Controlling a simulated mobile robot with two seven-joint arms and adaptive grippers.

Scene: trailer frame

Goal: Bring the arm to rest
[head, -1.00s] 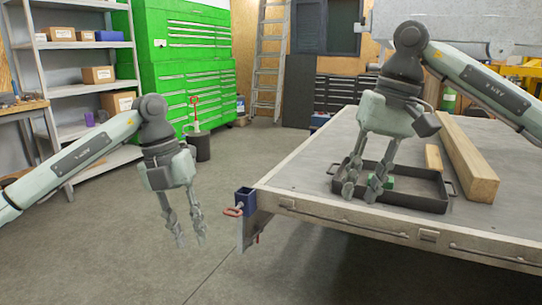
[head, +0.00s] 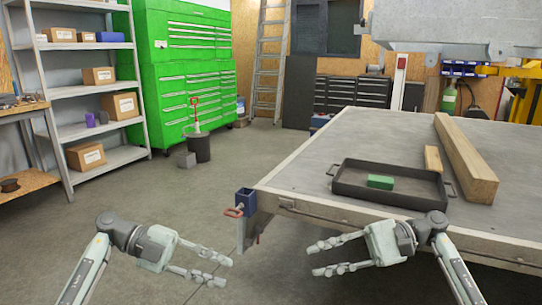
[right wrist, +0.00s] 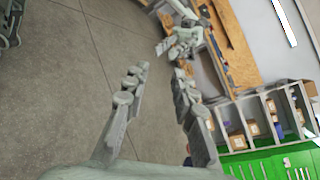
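My left gripper (head: 213,268) is open and empty, low over the floor at the left, with its fingers pointing right. My right gripper (head: 318,258) is open and empty, low in front of the trailer's side edge, with its fingers pointing left. In the right wrist view the right gripper's fingers (right wrist: 155,85) stand apart with nothing between them. My left arm (right wrist: 185,38) shows beyond them in that view. A green block (head: 380,182) lies in the black tray (head: 345,186) on the trailer deck (head: 320,150), apart from both grippers.
A long wooden beam (head: 462,158) and a short wood piece (head: 432,158) lie on the deck beside the tray. A blue bracket with a red handle (head: 245,201) is at the trailer's near corner. Shelves (head: 70,92) and green cabinets (head: 185,60) stand at the left.

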